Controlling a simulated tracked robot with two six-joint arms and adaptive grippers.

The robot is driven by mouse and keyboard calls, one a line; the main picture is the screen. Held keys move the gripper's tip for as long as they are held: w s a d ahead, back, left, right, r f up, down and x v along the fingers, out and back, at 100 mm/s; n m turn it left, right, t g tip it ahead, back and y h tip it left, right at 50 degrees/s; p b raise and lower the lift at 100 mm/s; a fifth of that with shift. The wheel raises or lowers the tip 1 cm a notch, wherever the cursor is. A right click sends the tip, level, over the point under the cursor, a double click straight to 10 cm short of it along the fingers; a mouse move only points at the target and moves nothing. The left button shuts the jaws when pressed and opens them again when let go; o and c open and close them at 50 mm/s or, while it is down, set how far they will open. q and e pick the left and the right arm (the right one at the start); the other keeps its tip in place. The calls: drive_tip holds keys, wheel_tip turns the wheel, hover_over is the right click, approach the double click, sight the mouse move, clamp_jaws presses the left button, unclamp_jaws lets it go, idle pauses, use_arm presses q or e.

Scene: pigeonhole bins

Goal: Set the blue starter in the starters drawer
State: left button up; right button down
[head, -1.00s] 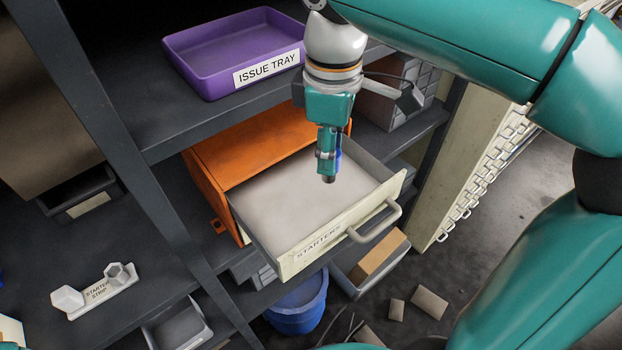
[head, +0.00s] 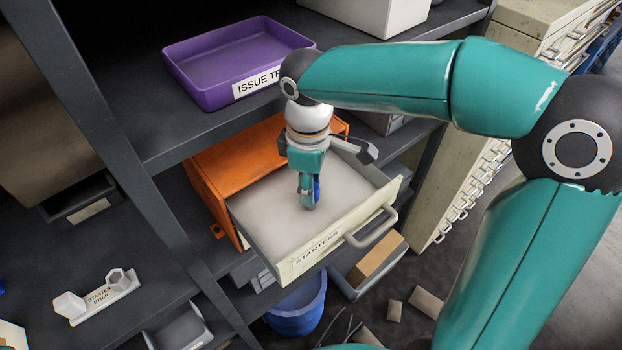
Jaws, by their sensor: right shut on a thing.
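The starters drawer (head: 262,215) is pulled out of an orange cabinet (head: 215,170). Its cream front carries a STARTERS label and a handle (head: 375,228), and its grey floor looks bare. My right gripper (head: 309,205) points down over the inside of the drawer. It is shut on the blue starter (head: 317,188), of which only a narrow blue strip shows beside the fingers. The rest of the starter is hidden by the gripper. I cannot tell whether it touches the drawer floor. My left gripper is not in view.
A purple issue tray (head: 205,92) sits on the shelf above. A white starter strip stand (head: 100,298) is on the lower left shelf. A blue bucket (head: 298,305) and a grey bin with a cardboard box (head: 375,258) are below the drawer. A dark shelf upright (head: 150,210) stands left of the cabinet.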

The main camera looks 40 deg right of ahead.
drive_tip(key=shift+f, duration=0.1)
drive_tip(key=c, duration=0.8)
unclamp_jaws()
wheel_tip(320, 180, up, 7)
drive_tip(key=p, duration=0.5)
drive_tip(key=shift+r, duration=0.35)
